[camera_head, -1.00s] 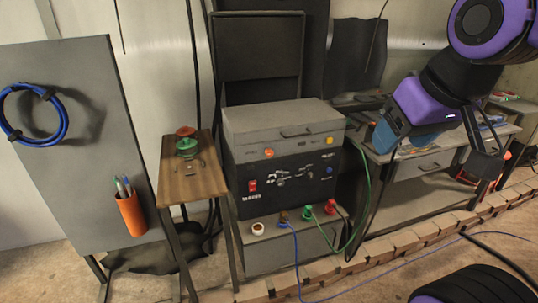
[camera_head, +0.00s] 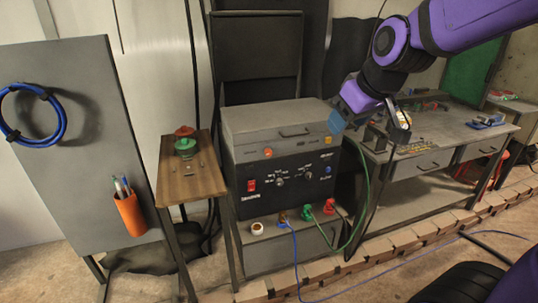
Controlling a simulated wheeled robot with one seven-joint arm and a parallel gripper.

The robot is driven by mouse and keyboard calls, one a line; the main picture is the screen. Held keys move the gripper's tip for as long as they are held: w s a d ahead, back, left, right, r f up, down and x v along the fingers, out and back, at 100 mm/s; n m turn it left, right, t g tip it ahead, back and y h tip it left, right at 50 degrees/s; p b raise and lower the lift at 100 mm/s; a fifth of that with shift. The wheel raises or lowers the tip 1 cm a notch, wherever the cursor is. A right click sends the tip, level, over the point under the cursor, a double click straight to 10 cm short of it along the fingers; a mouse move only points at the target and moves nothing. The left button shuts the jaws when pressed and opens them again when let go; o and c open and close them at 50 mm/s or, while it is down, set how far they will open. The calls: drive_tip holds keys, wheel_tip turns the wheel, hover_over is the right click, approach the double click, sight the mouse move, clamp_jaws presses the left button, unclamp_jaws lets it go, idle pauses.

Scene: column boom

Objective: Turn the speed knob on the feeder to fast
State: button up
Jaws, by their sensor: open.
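The feeder is a dark box with a grey lid (camera_head: 265,124) and a black front panel (camera_head: 265,207). Two small dark knobs, a left one (camera_head: 280,182) and a right one (camera_head: 308,174), sit on the panel with white markings around them. The markings are too small to read, so I cannot tell which is the speed knob or where either points. The panel also has a red switch (camera_head: 252,185) and a blue button (camera_head: 328,170). My gripper (camera_head: 358,127) is open and empty, to the upper right of the panel, apart from the knobs.
Coloured connectors (camera_head: 307,212) with blue and green cables are below the panel. A wooden stand (camera_head: 187,188) with red and green buttons is at left. A grey workbench (camera_head: 450,130) is at right. A low brick edge (camera_head: 395,238) crosses the floor.

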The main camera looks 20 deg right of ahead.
sight(269, 153)
drive_tip(key=w+d+f+n+t+h, duration=0.25)
drive_tip(key=w+f+n, duration=0.35)
drive_tip(key=w+f, duration=0.7)
drive_tip(key=w+d+f+n+t+h, duration=0.2)
drive_tip(key=w+d+f+n+h, duration=0.3)
drive_tip(key=w+f, duration=0.85)
drive_tip(key=w+a+f+n+t+y, duration=0.3)
drive_tip(key=w+a+n+t, duration=0.15)
drive_tip(key=n, duration=0.55)
drive_tip(key=w+a+f+n+t+y, duration=0.35)
drive_tip(key=a+n, duration=0.25)
drive_tip(key=n, duration=0.4)
drive_tip(key=shift+g, duration=0.25)
drive_tip(key=w, duration=1)
drive_tip(key=shift+a+f, duration=0.2)
drive_tip(key=c, duration=0.9)
